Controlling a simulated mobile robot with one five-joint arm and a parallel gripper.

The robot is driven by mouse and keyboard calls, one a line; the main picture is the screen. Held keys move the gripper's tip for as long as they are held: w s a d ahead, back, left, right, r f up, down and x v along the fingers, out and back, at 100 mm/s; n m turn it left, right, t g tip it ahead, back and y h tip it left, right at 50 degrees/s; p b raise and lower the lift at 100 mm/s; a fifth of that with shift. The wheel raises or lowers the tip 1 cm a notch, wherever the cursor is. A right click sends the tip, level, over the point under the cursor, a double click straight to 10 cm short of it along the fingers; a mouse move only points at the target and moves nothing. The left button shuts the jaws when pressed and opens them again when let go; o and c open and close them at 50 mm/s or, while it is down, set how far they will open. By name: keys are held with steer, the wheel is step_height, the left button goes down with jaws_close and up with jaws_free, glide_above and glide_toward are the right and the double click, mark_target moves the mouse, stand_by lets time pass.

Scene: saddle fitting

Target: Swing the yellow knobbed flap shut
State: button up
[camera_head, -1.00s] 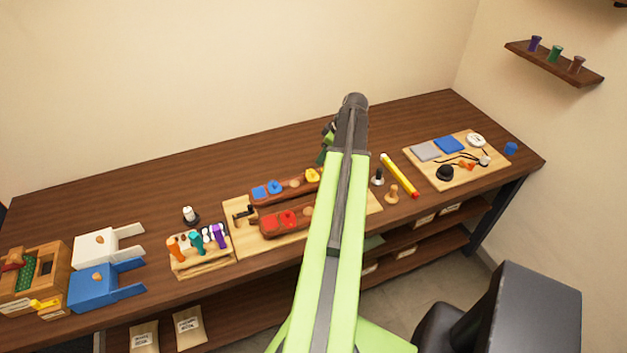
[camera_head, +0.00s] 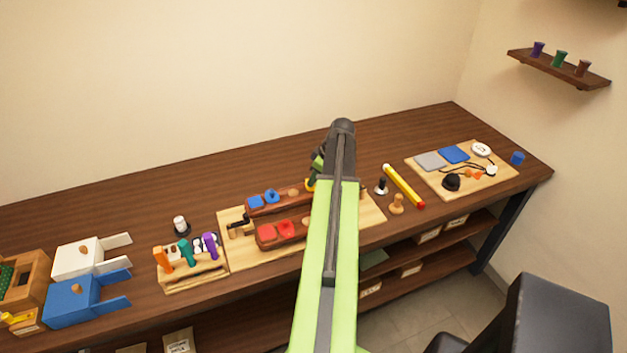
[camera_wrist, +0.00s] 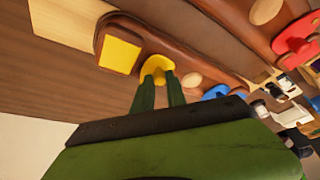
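The yellow knobbed flap (camera_wrist: 157,67) is in the wrist view, on a long brown leather-like piece (camera_wrist: 205,62). A flat yellow square (camera_wrist: 119,52) lies beside it, to its left. My gripper (camera_wrist: 160,80) has its two green fingertips at the flap, one on each side of the knob. I cannot tell whether they press on the knob. In the head view, only a small edge of yellow (camera_head: 310,186) shows beside my arm, which hides most of the flap and the fingertips.
Blue (camera_head: 271,196) and red (camera_head: 286,229) knobbed flaps sit on the brown pieces on a light board (camera_head: 376,208). Tool rack (camera_head: 195,276), blue box (camera_head: 70,300) and white box (camera_head: 76,257) stand left. A yellow stick (camera_head: 403,186) lies right. The back of the table is clear.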

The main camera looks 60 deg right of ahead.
jaws_close()
steer(key=shift+d+n, duration=0.15)
steer(key=shift+n, duration=0.15)
steer(key=o, duration=0.8)
jaws_free()
steer(key=shift+c, duration=0.2)
steer(key=p+v, duration=1.6)
steer(key=v, duration=0.1)
steer(key=shift+s+d, duration=0.15)
steer(key=shift+d, duration=0.05)
steer(key=shift+r, duration=0.1)
